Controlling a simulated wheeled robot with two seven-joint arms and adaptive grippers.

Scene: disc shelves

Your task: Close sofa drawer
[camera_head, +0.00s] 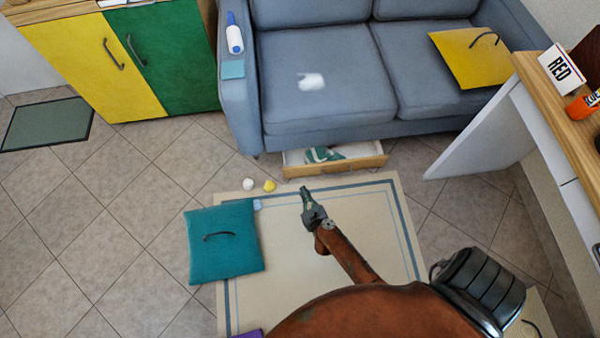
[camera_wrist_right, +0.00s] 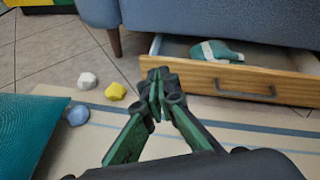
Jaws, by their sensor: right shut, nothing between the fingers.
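The sofa drawer (camera_head: 350,167) is pulled out from under the blue-grey sofa (camera_head: 330,75). It has a wooden front with a dark handle, which shows in the right wrist view (camera_wrist_right: 250,85). A green and white item (camera_head: 322,154) lies inside the drawer. My right gripper (camera_head: 305,190) is shut and empty, in front of the drawer and a little left of its middle in the head view. In the right wrist view its fingertips (camera_wrist_right: 158,78) appear near the drawer's left front corner; I cannot tell whether they touch it. My left gripper is not in view.
A teal cushion (camera_head: 225,255) lies on the floor and rug (camera_head: 270,300). White (camera_head: 249,184) and yellow (camera_head: 269,186) small items lie left of the drawer. A white-sided counter (camera_head: 480,140) stands at right, a yellow-green cabinet (camera_head: 95,65) at left.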

